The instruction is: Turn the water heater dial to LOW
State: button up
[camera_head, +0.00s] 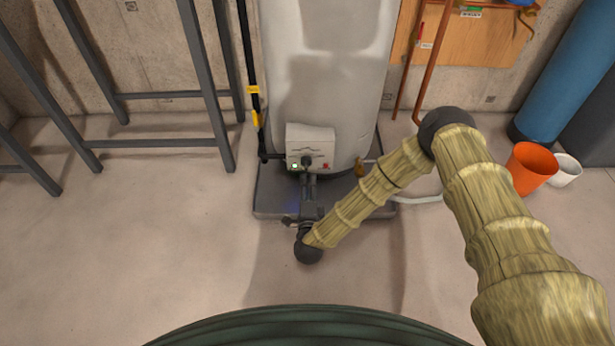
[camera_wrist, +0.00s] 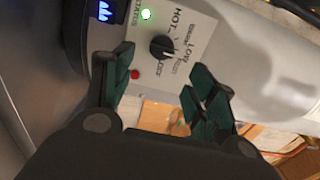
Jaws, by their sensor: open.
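The water heater (camera_head: 325,70) is a large pale tank. A light control box (camera_head: 310,141) sits low on its front. The black round dial (camera_wrist: 162,46) is on the box face, with printed words around it, among them HOT and LOW. The dial also shows in the head view (camera_head: 307,161). I cannot tell for sure which word its pointer faces. My gripper (camera_wrist: 160,68) is open, its two dark green fingers apart on either side below the dial in the wrist view. Nothing is between them. In the head view my gripper (camera_head: 308,181) is just in front of the box.
The heater stands on a dark base (camera_head: 268,200). Grey metal frames (camera_head: 212,90) stand left. An orange bucket (camera_head: 530,165) stands right.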

jog(key=shift+s, duration=1.15)
jog(key=s+d+f+n+g+y, duration=0.1)
jog(key=s+d+f+n+g, duration=0.2)
jog(key=s, duration=0.4)
jog(key=s+d+f+n+g+y, duration=0.1)
jog(key=s+f+n+g, duration=0.25)
jog(key=s+n, duration=0.2)
jog(key=s+d+f+n+g+y, duration=0.1)
jog(key=s+d+f+n+g, duration=0.2)
jog(key=s, duration=0.4)
jog(key=s+d+r+n+g+h, duration=0.2)
jog(key=s+d+n+g, duration=0.15)
jog(key=s+d, duration=0.6)
jog(key=s+d+r+n+g+h, duration=0.1)
jog(key=s+d+r+n+g, duration=0.35)
jog(key=s, duration=0.75)
notch_tip(320, 180, up, 34)
jog(key=d+m+p, duration=0.1)
jog(key=m+p, duration=0.1)
jog(key=p, duration=3.4)
jog(key=shift+w+p, duration=0.2)
jog(key=shift+p, duration=0.15)
jog(key=shift+g, duration=0.25)
